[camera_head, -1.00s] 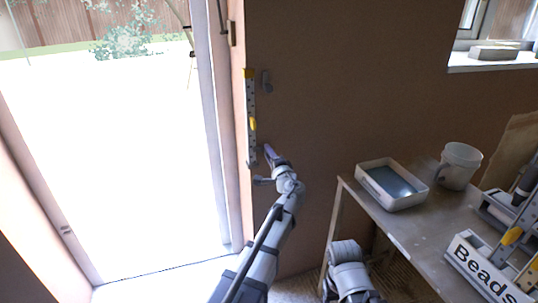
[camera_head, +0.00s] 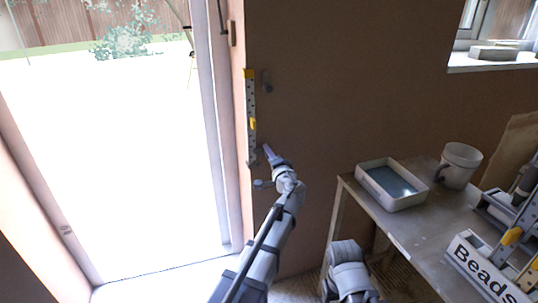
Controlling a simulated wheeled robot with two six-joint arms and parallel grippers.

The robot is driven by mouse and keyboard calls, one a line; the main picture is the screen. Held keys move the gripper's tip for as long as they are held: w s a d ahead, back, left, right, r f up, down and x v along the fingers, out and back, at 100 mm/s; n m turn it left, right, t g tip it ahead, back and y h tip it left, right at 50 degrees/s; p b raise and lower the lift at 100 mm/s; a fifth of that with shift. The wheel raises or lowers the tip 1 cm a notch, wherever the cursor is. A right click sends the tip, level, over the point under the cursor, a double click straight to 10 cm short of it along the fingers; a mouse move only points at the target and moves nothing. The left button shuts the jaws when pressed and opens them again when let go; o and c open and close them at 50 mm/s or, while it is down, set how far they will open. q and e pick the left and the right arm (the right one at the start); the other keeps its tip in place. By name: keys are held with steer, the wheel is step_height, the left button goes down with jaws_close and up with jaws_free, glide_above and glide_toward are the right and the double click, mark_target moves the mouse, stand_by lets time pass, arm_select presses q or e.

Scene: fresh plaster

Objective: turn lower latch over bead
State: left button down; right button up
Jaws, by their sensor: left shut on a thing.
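A narrow, perforated metal bead (camera_head: 251,105) stands upright against the wall corner beside the door opening, with yellow parts at its top and middle. My left gripper (camera_head: 268,152) is at the bead's lower end, shut on a small part there that looks like the lower latch (camera_head: 257,152). The gripper largely hides this latch, so its exact angle is unclear.
A table (camera_head: 405,222) on the right holds a white tray (camera_head: 372,180), a cup (camera_head: 459,164) and a box labelled "Beads" (camera_head: 475,268). A bright doorway (camera_head: 110,160) is on the left. The wall right of the bead is clear.

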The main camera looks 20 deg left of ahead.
arm_select(q)
steer(key=c, duration=0.6)
jaws_free()
steer(key=v, duration=0.7)
steer(key=shift+s+d, duration=0.25)
steer(key=shift+s, duration=0.1)
